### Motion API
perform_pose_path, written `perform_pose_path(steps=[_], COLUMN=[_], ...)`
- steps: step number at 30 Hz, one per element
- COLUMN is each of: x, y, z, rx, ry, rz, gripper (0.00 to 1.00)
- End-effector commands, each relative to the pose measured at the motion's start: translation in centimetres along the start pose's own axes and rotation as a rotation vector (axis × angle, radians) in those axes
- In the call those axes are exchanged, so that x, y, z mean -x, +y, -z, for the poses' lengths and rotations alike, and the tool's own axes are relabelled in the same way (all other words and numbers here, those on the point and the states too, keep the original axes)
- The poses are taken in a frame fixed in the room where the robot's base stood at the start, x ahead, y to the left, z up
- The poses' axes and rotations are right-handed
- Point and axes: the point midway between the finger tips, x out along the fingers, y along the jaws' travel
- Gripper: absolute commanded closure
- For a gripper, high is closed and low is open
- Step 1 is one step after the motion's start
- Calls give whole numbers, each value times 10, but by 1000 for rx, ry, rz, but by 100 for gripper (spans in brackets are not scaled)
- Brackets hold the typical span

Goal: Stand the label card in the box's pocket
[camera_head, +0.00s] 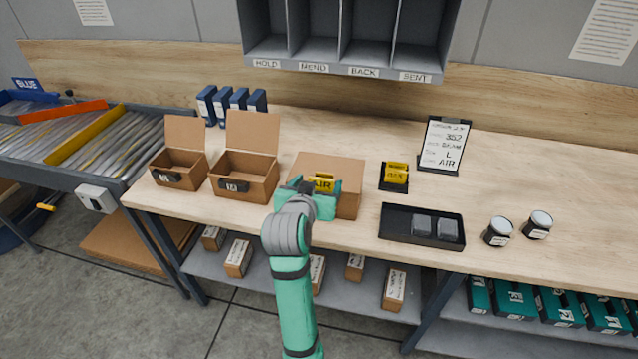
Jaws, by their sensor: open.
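A yellow label card reading AIR (323,182) shows upright at the top of my gripper, at the front of a closed cardboard box (347,173). My gripper (318,187) is open, with its green fingers around the card's place. My arm and gripper hide the box's front, so the pocket and the card's lower edge are not visible. I cannot tell whether the card stands in the pocket or whether the fingers touch it. More yellow cards (396,173) stand in a small black holder to the right of the box.
Two open cardboard boxes (252,175) (181,167) stand left. A black tray (398,224) with two dark blocks, two jars (498,231) (538,224) and a clipboard (443,144) reading L AIR are right. Grey pigeonholes (345,66) hang above. The far right tabletop is clear.

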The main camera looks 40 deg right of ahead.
Motion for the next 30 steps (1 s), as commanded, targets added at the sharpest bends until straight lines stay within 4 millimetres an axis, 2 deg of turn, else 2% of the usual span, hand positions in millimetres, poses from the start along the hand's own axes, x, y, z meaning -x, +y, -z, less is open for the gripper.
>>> perform_pose_path(steps=[9, 15, 21, 27, 30], x=[63, 95, 108, 110, 109], y=[0, 0, 0, 0, -3], z=[0, 0, 0, -1, -8], rx=[-1, -1, -1, 0, 15], ry=[3, 1, 0, 0, 1], rz=[2, 1, 0, 0, 9], gripper=[29, 29, 29, 29, 29])
